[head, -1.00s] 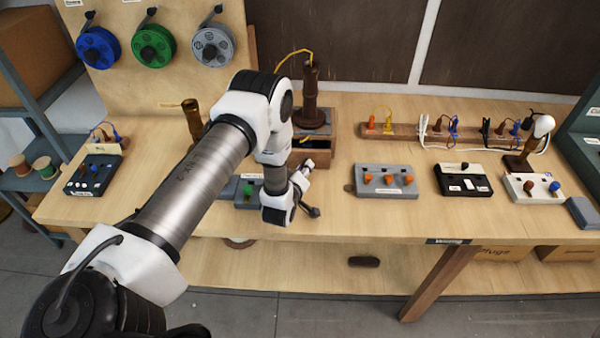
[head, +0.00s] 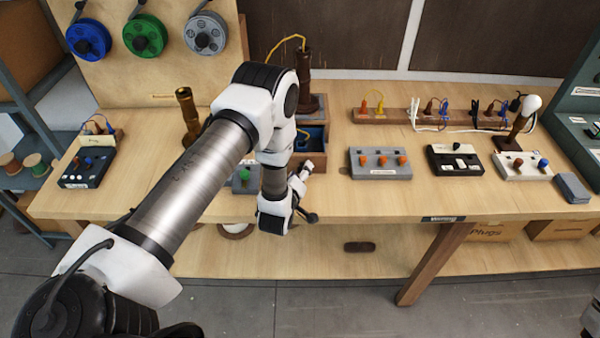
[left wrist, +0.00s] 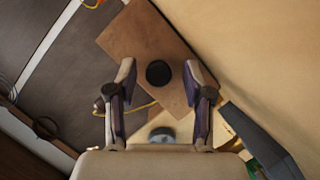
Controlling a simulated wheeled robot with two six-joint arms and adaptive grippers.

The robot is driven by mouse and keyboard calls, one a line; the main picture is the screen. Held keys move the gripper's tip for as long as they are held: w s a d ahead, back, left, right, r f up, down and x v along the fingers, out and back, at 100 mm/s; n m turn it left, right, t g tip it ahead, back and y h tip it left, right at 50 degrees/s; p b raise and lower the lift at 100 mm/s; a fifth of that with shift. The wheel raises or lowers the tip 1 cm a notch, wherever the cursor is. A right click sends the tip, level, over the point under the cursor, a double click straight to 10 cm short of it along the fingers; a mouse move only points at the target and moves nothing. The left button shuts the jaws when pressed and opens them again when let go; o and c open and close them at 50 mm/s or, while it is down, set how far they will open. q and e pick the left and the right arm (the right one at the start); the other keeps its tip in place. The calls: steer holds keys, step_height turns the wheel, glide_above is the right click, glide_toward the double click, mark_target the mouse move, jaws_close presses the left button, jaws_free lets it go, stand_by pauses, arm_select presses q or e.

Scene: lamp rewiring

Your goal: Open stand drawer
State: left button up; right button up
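The wooden stand (head: 318,105) is on the bench behind my left forearm and carries a dark turned lamp post with a yellow cord. Its drawer (head: 316,162) is pulled out toward me, and a blue interior shows. My left gripper (head: 306,168) is just in front of the drawer front, partly hidden by my own wrist. In the left wrist view, a wooden panel, seemingly the drawer front (left wrist: 140,35), carries a round dark knob (left wrist: 158,73). The open fingers (left wrist: 158,80) are on either side of the knob, with gaps visible.
A brass-coloured post (head: 188,115) stands left of my arm. A grey switch box (head: 380,163), a black box (head: 455,160) and a white box (head: 522,166) are to the right. A dark box (head: 87,167) is at left. The bench front edge is clear right of my gripper.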

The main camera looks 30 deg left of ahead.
arm_select(q)
steer(key=v, duration=1.2)
steer(key=s+d+f+m+g+h, duration=0.1)
steer(key=s+d+f+m+g, duration=0.1)
steer(key=s+f+m+g, duration=0.45)
steer(key=s+d+f+m+g+h+b, duration=0.1)
steer(key=s+d+f+m+g+h, duration=0.15)
steer(key=s, duration=0.75)
steer(key=s+d+f+m+g, duration=0.25)
steer(key=s+f+g, duration=0.2)
steer(key=s, duration=0.35)
steer(key=shift+m+g, duration=0.25)
steer(key=shift+g, duration=0.1)
steer(key=f+b, duration=0.1)
steer(key=b, duration=0.1)
steer(key=f+b, duration=0.4)
steer(key=shift+w+a+f, duration=0.2)
steer(key=shift+w, duration=0.1)
steer(key=shift+w+h, duration=0.1)
steer(key=shift+h, duration=0.15)
